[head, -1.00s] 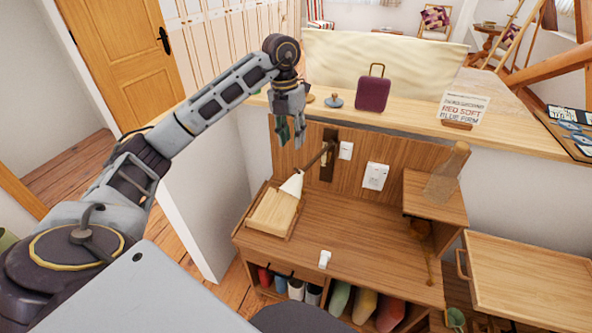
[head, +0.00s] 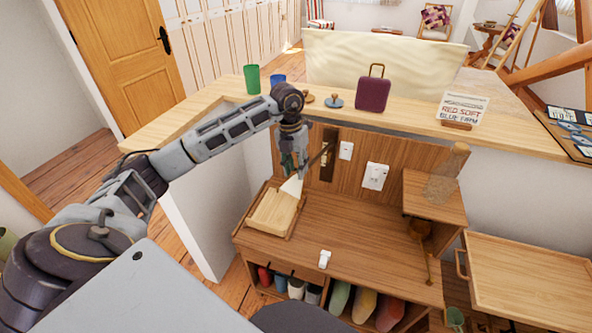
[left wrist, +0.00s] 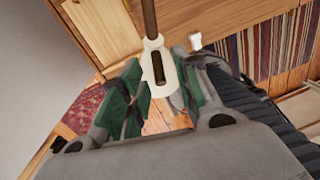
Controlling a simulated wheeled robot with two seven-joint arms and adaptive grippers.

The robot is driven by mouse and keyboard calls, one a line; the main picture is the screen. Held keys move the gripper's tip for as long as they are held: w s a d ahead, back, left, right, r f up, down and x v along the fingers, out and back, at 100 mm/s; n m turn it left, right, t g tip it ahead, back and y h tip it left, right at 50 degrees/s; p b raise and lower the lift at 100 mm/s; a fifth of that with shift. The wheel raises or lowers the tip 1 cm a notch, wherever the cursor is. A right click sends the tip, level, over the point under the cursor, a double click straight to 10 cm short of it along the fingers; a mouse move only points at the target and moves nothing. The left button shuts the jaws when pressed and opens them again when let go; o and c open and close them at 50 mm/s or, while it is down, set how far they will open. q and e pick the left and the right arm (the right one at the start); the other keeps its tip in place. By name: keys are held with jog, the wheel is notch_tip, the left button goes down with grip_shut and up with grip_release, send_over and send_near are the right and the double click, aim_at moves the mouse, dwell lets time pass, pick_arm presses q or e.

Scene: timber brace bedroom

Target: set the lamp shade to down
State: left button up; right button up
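The lamp is fixed to a dark wooden plate (head: 328,155) on the desk's back panel, with a thin brown arm reaching out and down to the left. Its white cone-shaped shade (head: 292,187) hangs at the end, tilted, above the wooden tray. My left gripper (head: 294,166) is just above the shade, its green-padded fingers apart. In the left wrist view the shade (left wrist: 170,72) shows between the two open fingers (left wrist: 158,92), with the brown arm running upward. I cannot tell whether the pads touch it. My right gripper is not in view.
A wooden tray (head: 257,226) lies on the desk (head: 345,245) below the shade. White switch plates (head: 375,176) are on the panel to the right. Behind stands a ledge with a green cup (head: 252,78), a blue cup (head: 278,82) and a purple case (head: 373,94). The desk's middle is mostly clear.

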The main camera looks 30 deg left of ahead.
pick_arm(q)
jog(key=shift+d+f, duration=0.1)
jog(key=shift+f, duration=0.55)
jog(key=c, duration=0.7)
grip_shut()
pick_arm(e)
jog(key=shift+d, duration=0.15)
